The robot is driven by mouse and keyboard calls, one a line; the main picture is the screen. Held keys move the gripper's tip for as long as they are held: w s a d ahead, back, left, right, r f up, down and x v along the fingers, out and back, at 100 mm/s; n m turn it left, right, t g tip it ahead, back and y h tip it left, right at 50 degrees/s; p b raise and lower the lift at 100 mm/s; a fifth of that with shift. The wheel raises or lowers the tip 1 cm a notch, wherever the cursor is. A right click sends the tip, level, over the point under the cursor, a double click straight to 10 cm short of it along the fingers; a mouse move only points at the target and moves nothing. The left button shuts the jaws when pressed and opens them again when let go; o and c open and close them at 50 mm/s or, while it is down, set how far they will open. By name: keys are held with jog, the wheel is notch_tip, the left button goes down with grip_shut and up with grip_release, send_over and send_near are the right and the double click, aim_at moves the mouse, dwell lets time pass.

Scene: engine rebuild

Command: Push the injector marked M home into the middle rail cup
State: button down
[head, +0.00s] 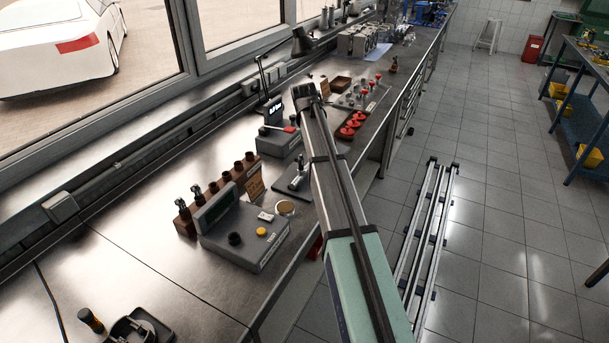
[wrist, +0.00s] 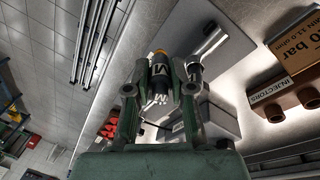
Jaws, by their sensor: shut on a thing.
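The injector marked M (wrist: 160,72) shows in the wrist view, with a dark body, a white M and an orange end. Pale metal prongs show at its end nearer the palm. My gripper (wrist: 161,84) is shut on it, with a finger on each side. In the head view my arm runs up the middle of the picture, and I cannot make out the fingers or the injector. A row of brown cups (head: 225,178) stands on the bench; the nearest two hold injectors (head: 196,191). Brown cups (wrist: 274,112) also show beside an INJECTORS label in the wrist view. I cannot identify the middle rail cup.
A grey console (head: 243,238) with a yellow button stands in front of the cup row. A grey plate with a cylinder (head: 292,181), a grey box (head: 279,142) and a red tray (head: 351,124) lie near my arm. The near left bench top is mostly clear.

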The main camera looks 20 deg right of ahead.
jog(key=w+d+r, duration=0.2)
jog(key=w+d, duration=0.4)
jog(key=w, duration=0.5)
jog(key=shift+w+a+f+n+y+b, duration=0.25)
jog(key=shift+w+f+y, duration=0.1)
jog(key=shift+w+f, duration=0.35)
jog(key=shift+w+a+f+n+y+b, duration=0.1)
jog(key=shift+w+f+n+y+b, duration=0.25)
jog(key=shift+f, duration=0.5)
jog(key=shift+w+a+f+n+y, duration=0.1)
jog(key=shift+w+a+f+y, duration=0.15)
jog(key=shift+w+f, duration=0.5)
jog(key=shift+f, duration=1.35)
dwell(1.0)
jog(key=c, duration=0.9)
grip_release()
jog(key=shift+r+p, duration=1.5)
jog(key=shift+r, duration=2.25)
